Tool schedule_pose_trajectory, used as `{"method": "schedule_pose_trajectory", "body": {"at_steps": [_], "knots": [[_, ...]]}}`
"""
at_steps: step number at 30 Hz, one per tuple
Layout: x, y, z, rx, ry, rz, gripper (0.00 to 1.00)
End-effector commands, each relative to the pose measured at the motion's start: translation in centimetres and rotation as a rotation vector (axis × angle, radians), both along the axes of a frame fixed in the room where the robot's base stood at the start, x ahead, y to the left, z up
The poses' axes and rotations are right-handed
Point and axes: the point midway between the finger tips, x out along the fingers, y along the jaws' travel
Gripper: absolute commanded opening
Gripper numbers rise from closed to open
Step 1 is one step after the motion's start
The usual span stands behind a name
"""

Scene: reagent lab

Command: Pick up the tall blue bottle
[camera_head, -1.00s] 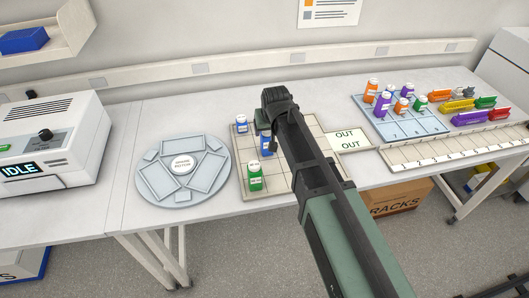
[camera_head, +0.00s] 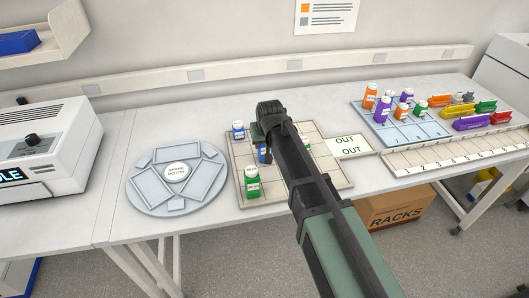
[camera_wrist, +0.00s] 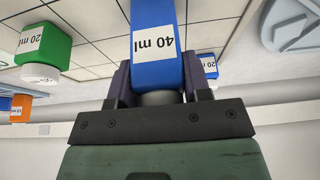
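The tall blue bottle (camera_wrist: 155,55), labelled 40 ml, is close up in the wrist view, upside down there, with its grey cap toward my gripper. My gripper (camera_wrist: 160,82) has one finger on each side of the bottle near its cap end. I see no clear gap, but contact cannot be told. In the head view the bottle (camera_head: 262,153) stands on the gridded tray (camera_head: 327,181), mostly hidden behind my gripper (camera_head: 268,128), which is over it from above.
A small blue bottle (camera_head: 238,131) stands behind and left of it, and a green bottle (camera_head: 252,183) in front. The round plate (camera_head: 140,190) lies left of the tray. The OUT card (camera_head: 349,146) and a blue rack (camera_head: 436,132) with orange and purple bottles are to the right.

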Motion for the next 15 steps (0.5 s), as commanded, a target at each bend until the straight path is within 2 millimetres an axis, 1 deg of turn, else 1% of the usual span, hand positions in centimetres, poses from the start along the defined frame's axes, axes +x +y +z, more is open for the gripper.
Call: {"method": "schedule_pose_trajectory", "body": {"at_steps": [1, 2, 10, 15], "knots": [[0.0, 0.0, 0.0, 0.0, 0.0, 0.0, 0.25], [0.0, 0.0, 0.0, 0.0, 0.0, 0.0, 0.21], [0.0, 0.0, 0.2, 0.0, 0.0, 0.0, 0.21], [0.0, 0.0, 1.4, 0.0, 0.0, 0.0, 0.21]]}}
